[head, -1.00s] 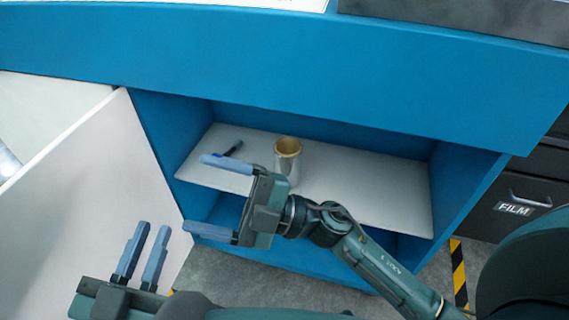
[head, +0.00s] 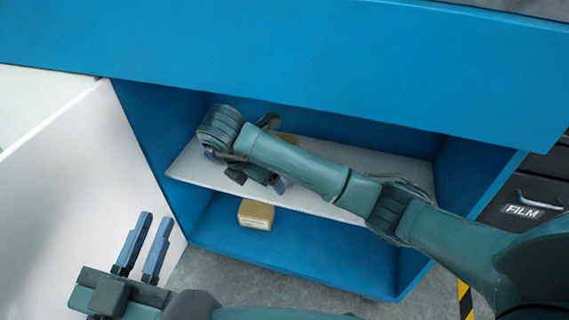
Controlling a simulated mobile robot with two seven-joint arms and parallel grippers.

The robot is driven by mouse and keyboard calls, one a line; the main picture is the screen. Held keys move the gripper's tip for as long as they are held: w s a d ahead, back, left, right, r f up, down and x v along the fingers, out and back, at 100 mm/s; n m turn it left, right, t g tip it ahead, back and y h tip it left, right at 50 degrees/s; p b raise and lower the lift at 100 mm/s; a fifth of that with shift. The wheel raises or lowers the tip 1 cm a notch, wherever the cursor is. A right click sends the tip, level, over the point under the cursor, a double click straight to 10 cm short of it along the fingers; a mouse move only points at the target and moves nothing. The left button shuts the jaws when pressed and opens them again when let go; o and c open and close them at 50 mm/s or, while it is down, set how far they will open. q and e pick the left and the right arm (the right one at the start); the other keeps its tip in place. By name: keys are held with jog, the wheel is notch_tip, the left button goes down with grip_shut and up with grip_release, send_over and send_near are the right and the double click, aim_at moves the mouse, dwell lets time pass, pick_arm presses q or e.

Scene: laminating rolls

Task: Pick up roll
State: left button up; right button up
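The roll stood upright on the white shelf in the earlier frame, silvery with a tan core. Now my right arm covers most of that spot, and only a small tan patch, which looks like the roll (head: 287,138), shows behind it. My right gripper (head: 268,178) is over the shelf inside the blue cabinet, pointing inward. Its fingers are mostly hidden, so I cannot tell whether it touches the roll. My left gripper (head: 142,246) is at the lower left, outside the cabinet, with a gap between its two blue fingers and nothing in it.
The white shelf (head: 370,170) spans the blue cabinet (head: 300,65). A small tan box (head: 256,214) sits on the cabinet floor below. An open white door (head: 90,190) stands at the left. A dark drawer labelled FILM (head: 523,211) is at the right.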

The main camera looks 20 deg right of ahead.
jog(key=w+d, duration=0.1)
jog(key=d, duration=0.1)
jog(key=w+d+b, duration=0.1)
jog(key=w+d, duration=0.1)
jog(key=shift+f, duration=0.1)
jog(key=w+d+b, duration=0.1)
jog(key=w+d+f+b, duration=0.1)
jog(key=d, duration=0.1)
jog(key=shift+w+d+b, duration=0.2)
jog(key=shift+w+b, duration=0.1)
pick_arm(q)
jog(key=shift+w+a+r+m+t+h, duration=0.15)
jog(key=shift+r+m+t+h, duration=0.2)
jog(key=shift+r+m+h, duration=0.45)
jog(key=shift+w+a+r+m+t+h, duration=0.15)
jog(key=shift+r+m+t+h, duration=0.25)
jog(key=shift+r+m+h, duration=0.45)
jog(key=shift+w+r+m+t+h, duration=0.15)
jog(key=shift+r+m+t+h, duration=0.25)
jog(key=shift+r+m, duration=0.4)
pick_arm(e)
jog(key=c, duration=1.1)
